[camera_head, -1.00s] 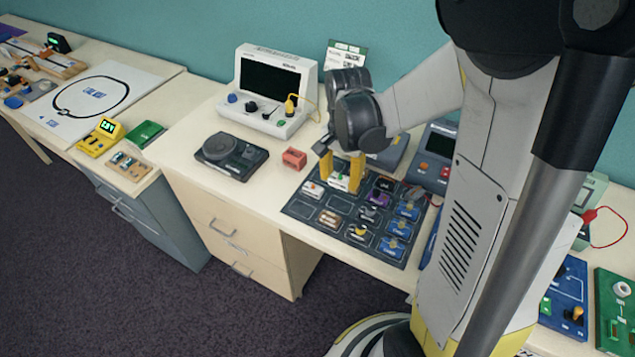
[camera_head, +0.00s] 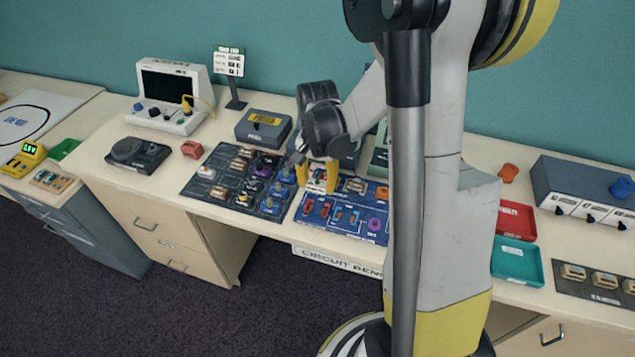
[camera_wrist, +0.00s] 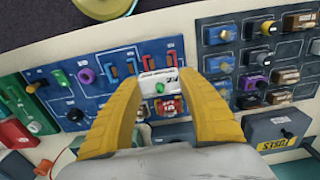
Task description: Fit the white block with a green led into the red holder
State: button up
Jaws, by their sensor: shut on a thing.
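My gripper (camera_head: 318,178) is shut on the white block with a green led (camera_wrist: 160,87), which shows between the yellow fingertips in the wrist view. The gripper and block are over the blue board (camera_head: 345,228), near its back left part. In the head view the fingers mostly hide the block. Two red holders stand on the board, one red holder (camera_wrist: 148,62) and another red holder (camera_wrist: 173,59), beside blue ones. A red piece with white marks (camera_wrist: 170,106) lies behind the block in the wrist view. I cannot tell whether the block touches the board.
A dark tray with several blocks (camera_head: 207,187) lies left of the blue board. A grey box with a yellow label (camera_head: 262,128) stands behind it. A purple knob (camera_head: 375,224) sits on the board's right part. Red and teal trays lie farther right.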

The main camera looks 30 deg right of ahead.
jog(key=shift+f, duration=0.1)
jog(key=shift+w+f+b, duration=0.2)
jog(key=shift+f+b, duration=0.35)
jog(key=shift+f, duration=0.2)
jog(key=b, duration=0.4)
send_over(317, 210)
notch_tip(317, 210, down, 5)
jog(key=shift+w+r, duration=0.15)
jog(key=shift+r, duration=0.05)
jog(key=shift+f+b, duration=0.4)
jog(key=shift+f, duration=0.25)
jog(key=shift+f+b, duration=0.65)
jog(key=shift+b, duration=0.3)
dwell(1.1)
jog(key=o, duration=1.7)
jog(key=shift+r, duration=0.1)
jog(key=shift+r+p, duration=2.85)
jog(key=shift+r, duration=1.1)
